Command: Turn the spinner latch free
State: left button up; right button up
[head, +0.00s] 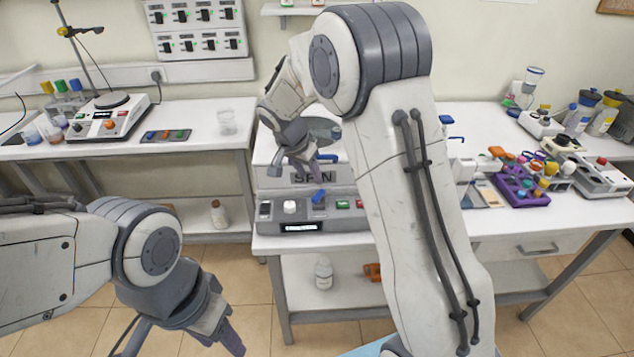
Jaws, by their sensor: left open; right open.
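The spinner (315,179) is a pale box marked SPIN with a grey front panel, standing at the left end of the middle bench. A small blue lever (318,196) sticks up at the panel's top edge; it may be the latch. My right gripper (298,170) is open at the spinner's upper front, above and left of the blue lever. I cannot tell whether it touches the spinner. My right arm hides the spinner's right side, and the gripper covers part of its top. My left gripper (183,343) is open and empty, low at the lower left, away from the benches.
The panel has a white knob (290,207), coloured buttons and a display. A stirrer or hot plate (108,117) stands on the left bench. A purple rack (522,188) and small instruments crowd the right bench. A bottle (323,272) stands on the lower shelf. Floor is open between the benches.

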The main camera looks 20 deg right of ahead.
aim_at(318, 194)
jog(key=p+x, duration=0.2)
jog(key=x, duration=0.7)
jog(key=shift+f, duration=0.35)
grip_shut()
